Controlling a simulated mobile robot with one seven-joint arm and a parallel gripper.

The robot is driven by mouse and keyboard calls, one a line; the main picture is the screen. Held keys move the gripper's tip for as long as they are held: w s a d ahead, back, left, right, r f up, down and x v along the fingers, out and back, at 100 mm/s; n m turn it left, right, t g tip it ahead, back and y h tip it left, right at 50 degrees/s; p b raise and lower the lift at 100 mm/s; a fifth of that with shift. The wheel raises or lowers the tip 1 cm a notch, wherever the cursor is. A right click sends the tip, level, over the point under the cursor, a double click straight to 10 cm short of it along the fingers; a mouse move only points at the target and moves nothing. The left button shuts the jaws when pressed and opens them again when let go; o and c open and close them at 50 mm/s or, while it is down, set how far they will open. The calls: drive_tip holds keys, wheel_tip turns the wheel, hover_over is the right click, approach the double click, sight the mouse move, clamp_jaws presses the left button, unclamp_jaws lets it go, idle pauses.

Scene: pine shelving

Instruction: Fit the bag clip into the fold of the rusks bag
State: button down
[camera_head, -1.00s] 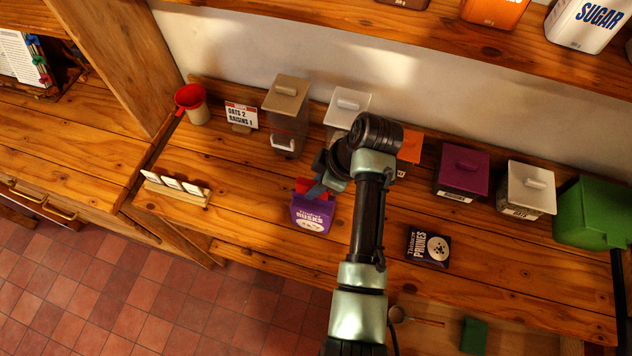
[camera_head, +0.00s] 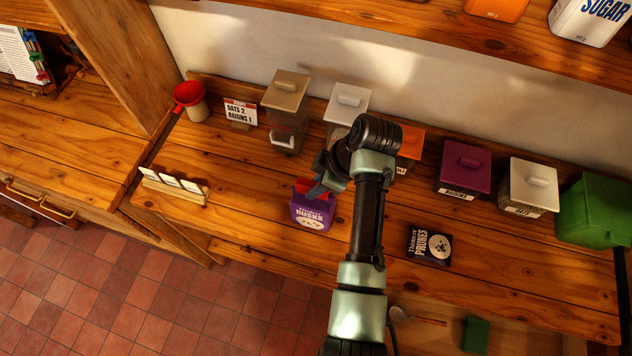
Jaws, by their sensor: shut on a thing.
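The rusks bag (camera_head: 311,216) is a small purple pack standing upright near the front of the wooden counter, its label facing me. A red piece (camera_head: 308,187), which looks like the bag clip, is at the bag's top edge. My gripper (camera_head: 317,190) is over the bag's top and shut on this red piece. The gripper and wrist partly cover it, so I cannot tell whether it sits in the fold or just above it. The fold itself is not clearly visible.
A dark prunes pack (camera_head: 429,245) lies to the right. A card holder (camera_head: 174,187) stands to the left. Lidded canisters, including a tan one (camera_head: 287,112) and a purple one (camera_head: 462,170), line the wall behind.

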drive_tip(key=shift+f+b, duration=0.7)
drive_tip(key=shift+f, duration=0.3)
drive_tip(key=c, duration=0.7)
unclamp_jaws()
drive_tip(key=shift+p+v, duration=0.65)
drive_tip(key=shift+v, duration=5.9)
drive_tip(key=shift+a, duration=0.1)
